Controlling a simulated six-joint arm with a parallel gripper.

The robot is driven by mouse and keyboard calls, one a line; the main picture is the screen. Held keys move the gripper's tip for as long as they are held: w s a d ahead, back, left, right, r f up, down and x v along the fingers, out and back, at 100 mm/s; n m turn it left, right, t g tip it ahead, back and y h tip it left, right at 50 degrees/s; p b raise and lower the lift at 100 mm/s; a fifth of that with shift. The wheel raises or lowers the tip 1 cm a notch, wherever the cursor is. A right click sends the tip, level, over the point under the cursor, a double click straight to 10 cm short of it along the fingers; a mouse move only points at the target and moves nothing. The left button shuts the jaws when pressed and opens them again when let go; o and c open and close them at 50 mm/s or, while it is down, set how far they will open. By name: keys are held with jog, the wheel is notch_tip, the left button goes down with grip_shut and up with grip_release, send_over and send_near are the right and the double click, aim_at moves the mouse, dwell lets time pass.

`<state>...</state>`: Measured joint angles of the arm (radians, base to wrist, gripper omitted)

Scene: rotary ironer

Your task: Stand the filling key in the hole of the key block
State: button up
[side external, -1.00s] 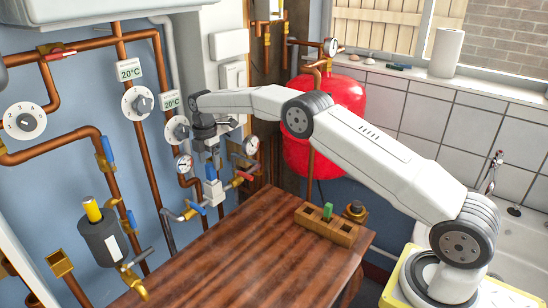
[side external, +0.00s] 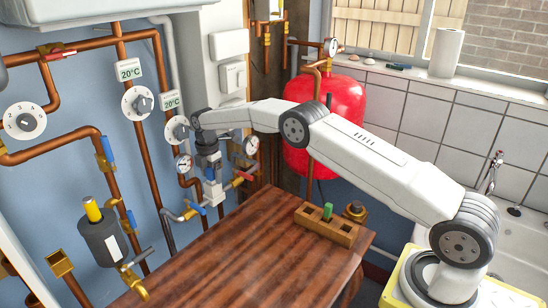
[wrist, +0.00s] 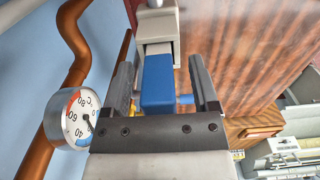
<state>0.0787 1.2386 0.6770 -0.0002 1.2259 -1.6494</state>
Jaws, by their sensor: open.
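A blue key, which I take to be the filling key (wrist: 157,82), stands in a white valve body (side external: 214,193) on the pipework at the back left of the table. Its blue top (side external: 210,174) shows just under my gripper (side external: 210,165) in the side view. In the wrist view my gripper (wrist: 161,70) is open, with one finger on each side of the blue key and gaps between. The wooden key block (side external: 340,234) sits on the table at the right, with several square holes; a green piece (side external: 327,211) stands in one.
A round temperature gauge (wrist: 72,118) and a copper pipe (wrist: 62,75) are close on the left in the wrist view. The table (side external: 235,250) is clear between valve and block.

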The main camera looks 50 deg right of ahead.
grip_shut()
jog(key=shift+r, duration=0.1)
jog(key=shift+r, duration=4.95)
